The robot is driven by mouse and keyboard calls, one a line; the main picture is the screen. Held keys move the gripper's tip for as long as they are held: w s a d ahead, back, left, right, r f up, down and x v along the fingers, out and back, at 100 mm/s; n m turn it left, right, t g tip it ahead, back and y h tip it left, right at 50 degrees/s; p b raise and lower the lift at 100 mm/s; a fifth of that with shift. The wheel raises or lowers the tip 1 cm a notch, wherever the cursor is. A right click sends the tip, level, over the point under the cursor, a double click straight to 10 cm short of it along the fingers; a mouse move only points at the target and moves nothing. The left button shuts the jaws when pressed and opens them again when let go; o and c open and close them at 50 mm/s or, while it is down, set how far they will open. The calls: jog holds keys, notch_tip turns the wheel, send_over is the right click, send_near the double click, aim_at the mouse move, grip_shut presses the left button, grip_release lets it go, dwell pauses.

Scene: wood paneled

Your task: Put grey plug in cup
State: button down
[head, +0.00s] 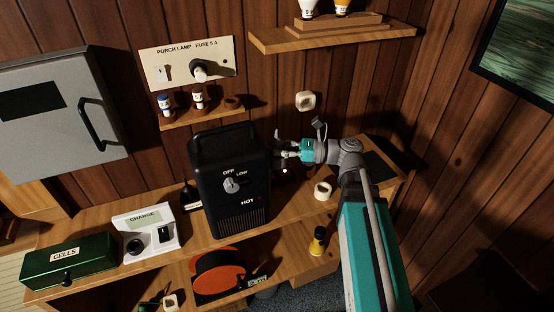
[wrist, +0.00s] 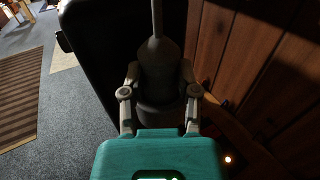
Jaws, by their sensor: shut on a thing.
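My gripper (head: 284,151) is beside the right side of the black heater, near the wood wall. In the wrist view its two fingers (wrist: 160,94) are closed around a dark grey thing (wrist: 158,70) with a round body, a tapered shoulder and a thin stem. I cannot tell for sure that this is the grey plug. A dark plug with a white end (head: 199,69) sits in the porch lamp fuse panel (head: 222,54). Below it, a small shelf bears brown cups; the right one (head: 232,102) looks empty, and blue- (head: 165,101) and red-marked (head: 197,92) plugs stand in the others.
The black heater (head: 230,190) stands between my gripper and the left bench. An upper shelf (head: 335,37) holds bulbs.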

jog(key=shift+f+b, duration=0.3)
jog(key=shift+b, duration=0.05)
jog(key=shift+c, duration=1.3)
grip_release()
jog(key=shift+o, duration=1.3)
jog(key=shift+d, duration=0.1)
jog(key=s+d, duration=0.1)
jog(key=d, duration=0.6)
jog(key=shift+d, duration=0.15)
jog(key=shift+s, duration=0.1)
